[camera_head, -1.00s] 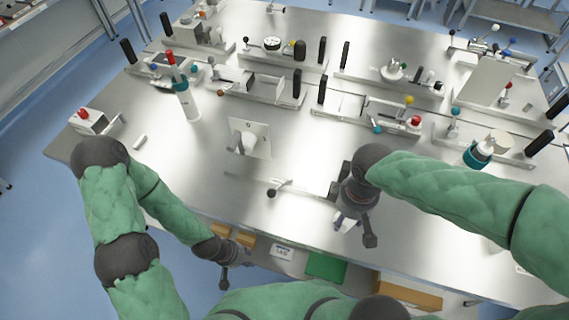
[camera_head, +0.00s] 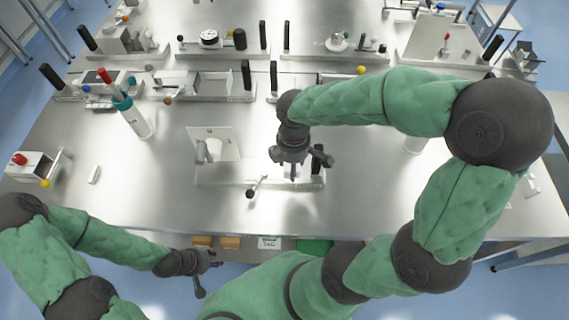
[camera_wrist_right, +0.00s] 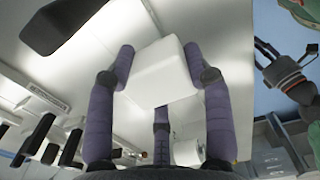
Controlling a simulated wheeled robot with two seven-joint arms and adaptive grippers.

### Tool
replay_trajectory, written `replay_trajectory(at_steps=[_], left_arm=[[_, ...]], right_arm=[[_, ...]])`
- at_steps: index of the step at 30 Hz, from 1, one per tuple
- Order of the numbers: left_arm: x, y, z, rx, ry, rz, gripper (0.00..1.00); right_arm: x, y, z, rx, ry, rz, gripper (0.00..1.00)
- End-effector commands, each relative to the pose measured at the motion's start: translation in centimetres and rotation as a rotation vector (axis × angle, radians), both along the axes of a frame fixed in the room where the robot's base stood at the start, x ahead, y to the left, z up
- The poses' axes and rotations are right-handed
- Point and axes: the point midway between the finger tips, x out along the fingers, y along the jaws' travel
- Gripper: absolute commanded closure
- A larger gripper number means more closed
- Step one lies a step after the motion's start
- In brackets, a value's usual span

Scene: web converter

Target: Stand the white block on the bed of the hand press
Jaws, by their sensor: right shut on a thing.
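A white block (camera_wrist_right: 162,75) is held between the purple fingers of my right gripper (camera_wrist_right: 163,85) in the right wrist view. In the head view my right gripper (camera_head: 292,172) points down over the right part of a long metal base (camera_head: 225,174); the block is hidden there. This base, with a tilted white plate (camera_head: 222,136) and a lever ending in a black ball (camera_head: 250,193), looks like the hand press. Whether the block touches the bed cannot be told. My left gripper (camera_head: 206,272) is empty with its fingers apart, off the table's front edge.
A white bottle with a teal collar (camera_head: 138,122) stands at the left. A small box with a red button (camera_head: 30,166) and a small white piece (camera_head: 94,174) lie farther left. Fixtures with black handles (camera_head: 246,75) line the back. The front left table is clear.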

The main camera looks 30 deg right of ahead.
Motion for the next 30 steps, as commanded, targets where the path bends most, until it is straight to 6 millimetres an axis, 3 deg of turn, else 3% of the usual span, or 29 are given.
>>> replay_trajectory(at_steps=[3, 10, 19, 26, 30], left_arm=[[0.0, 0.0, -0.6, 0.0, 0.0, 0.0, 0.67], [0.0, 0.0, -1.4, 0.0, 0.0, 0.0, 0.67], [0.0, 0.0, -1.8, 0.0, 0.0, 0.0, 0.67], [0.0, 0.0, -2.6, 0.0, -0.001, 0.0, 0.67], [0.0, 0.0, -2.5, 0.0, 0.0, 0.0, 0.67]], right_arm=[[2.1, -0.5, -1.7, 0.0, 0.004, -0.001, 0.83], [4.7, -1.1, -4.9, 0.0, 0.001, -0.001, 0.83], [6.0, -1.4, -6.4, 0.0, 0.001, -0.001, 0.83], [6.1, -1.5, -9.5, 0.001, 0.002, -0.001, 0.83], [6.2, -1.4, -9.6, 0.001, -0.002, -0.001, 0.83]])
